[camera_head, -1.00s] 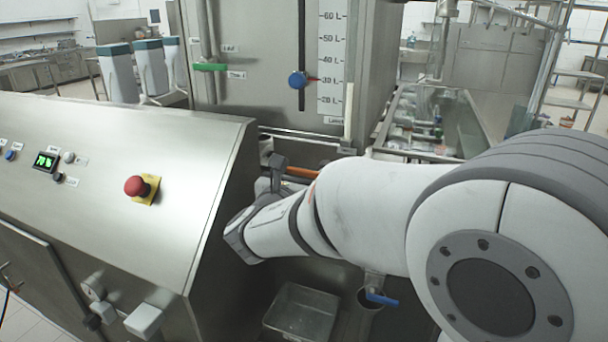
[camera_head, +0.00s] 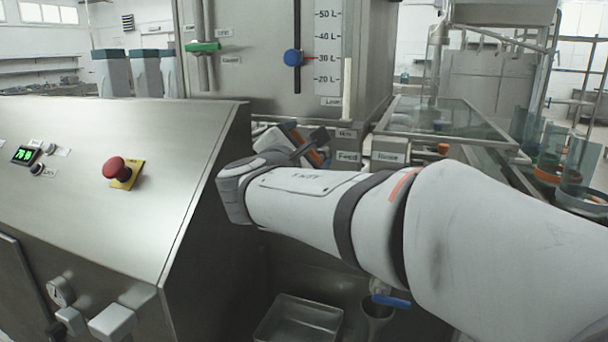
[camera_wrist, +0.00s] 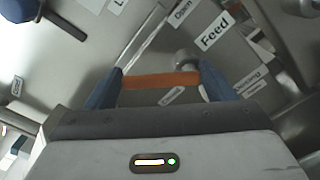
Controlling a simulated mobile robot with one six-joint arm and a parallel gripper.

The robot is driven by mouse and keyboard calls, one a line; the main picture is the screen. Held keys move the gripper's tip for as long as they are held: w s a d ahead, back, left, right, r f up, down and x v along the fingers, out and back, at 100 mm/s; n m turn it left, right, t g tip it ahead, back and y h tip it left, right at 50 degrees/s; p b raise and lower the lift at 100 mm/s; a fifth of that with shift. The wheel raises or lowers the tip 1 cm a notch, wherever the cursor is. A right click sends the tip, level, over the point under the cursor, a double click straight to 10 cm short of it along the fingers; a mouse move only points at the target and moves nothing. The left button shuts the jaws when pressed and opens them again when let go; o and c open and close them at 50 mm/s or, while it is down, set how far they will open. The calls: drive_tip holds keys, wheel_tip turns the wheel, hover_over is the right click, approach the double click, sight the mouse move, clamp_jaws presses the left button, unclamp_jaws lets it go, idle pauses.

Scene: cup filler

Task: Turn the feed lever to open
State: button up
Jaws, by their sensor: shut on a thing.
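The feed lever is an orange bar (camera_wrist: 160,81) that spans between the two blue fingers of my gripper (camera_wrist: 162,84) in the wrist view. My gripper is shut on it. A "Feed" label (camera_wrist: 213,30) and an "Open" label (camera_wrist: 181,13) are on the steel beyond the lever, toward the top. In the head view, a short tilted piece of the orange lever (camera_head: 314,157) shows beside my dark gripper (camera_head: 306,143), behind my wrist. The lever's pivot is not clear. A "Feed" label (camera_head: 347,157) is just to the right there.
A sloped steel console (camera_head: 190,125) with a red stop button (camera_head: 117,168) stands close left of my wrist. A tank with a blue-knobbed level gauge (camera_head: 293,58) rises behind. A blue tap handle (camera_head: 391,301) and a steel tray (camera_head: 298,322) sit below my arm.

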drive_tip(key=m+b, duration=0.3)
drive_tip(key=b, duration=0.1)
drive_tip(key=d+m+b, duration=0.1)
drive_tip(key=m+b, duration=0.2)
drive_tip(key=b, duration=0.1)
drive_tip(key=s+d+m+b, duration=0.1)
drive_tip(key=m+b, duration=0.2)
drive_tip(key=b, duration=0.1)
drive_tip(key=shift+d, duration=0.2)
drive_tip(key=shift+r, duration=0.15)
drive_tip(key=o, duration=1.4)
drive_tip(key=v, duration=0.7)
drive_tip(key=shift+s+a+r+p, duration=0.1)
drive_tip(key=shift+s+p, duration=0.25)
drive_tip(key=shift+p, duration=0.05)
